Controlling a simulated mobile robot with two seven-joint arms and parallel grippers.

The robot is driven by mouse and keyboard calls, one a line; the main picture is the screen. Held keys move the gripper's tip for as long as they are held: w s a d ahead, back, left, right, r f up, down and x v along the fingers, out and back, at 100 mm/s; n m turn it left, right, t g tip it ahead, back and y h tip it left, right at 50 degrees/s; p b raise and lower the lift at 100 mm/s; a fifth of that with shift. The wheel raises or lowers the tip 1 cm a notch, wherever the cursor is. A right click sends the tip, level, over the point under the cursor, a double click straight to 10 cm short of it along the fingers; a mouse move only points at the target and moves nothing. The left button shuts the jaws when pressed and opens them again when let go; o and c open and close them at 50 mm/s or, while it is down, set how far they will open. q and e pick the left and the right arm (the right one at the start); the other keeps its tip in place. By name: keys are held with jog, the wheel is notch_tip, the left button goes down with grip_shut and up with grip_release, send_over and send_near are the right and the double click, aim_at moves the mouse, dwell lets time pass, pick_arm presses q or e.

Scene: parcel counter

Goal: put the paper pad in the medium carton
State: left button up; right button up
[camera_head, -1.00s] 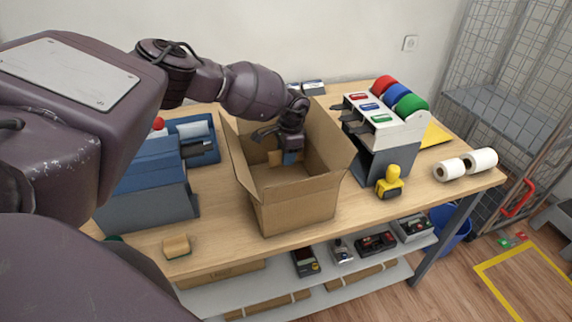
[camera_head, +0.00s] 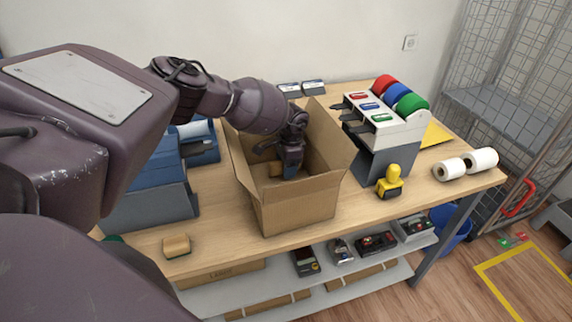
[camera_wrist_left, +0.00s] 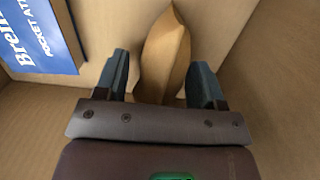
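The medium carton (camera_head: 296,207) stands open on the table with its flaps up. My left gripper (camera_head: 291,168) reaches down inside it. The tan paper pad (camera_wrist_left: 163,60) lies between its two fingers in the left wrist view, tilted a little, its far end sticking out beyond the fingertips. In the head view part of the pad (camera_head: 276,170) shows just left of the gripper, inside the carton. The pad's lower part is hidden. My right gripper is not in view.
A blue printed item (camera_wrist_left: 40,38) is in the carton at the wrist view's upper left. A tape rack (camera_head: 385,140) and yellow tool (camera_head: 390,182) stand right of the carton. Blue bins (camera_head: 150,185) stand left. A small tan block (camera_head: 176,246) lies near the front edge.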

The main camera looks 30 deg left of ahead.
pick_arm(q)
jog(key=r, duration=0.8)
jog(key=w+d+r, duration=0.1)
jog(key=r, duration=0.3)
jog(key=shift+w+r, duration=0.1)
dwell(0.4)
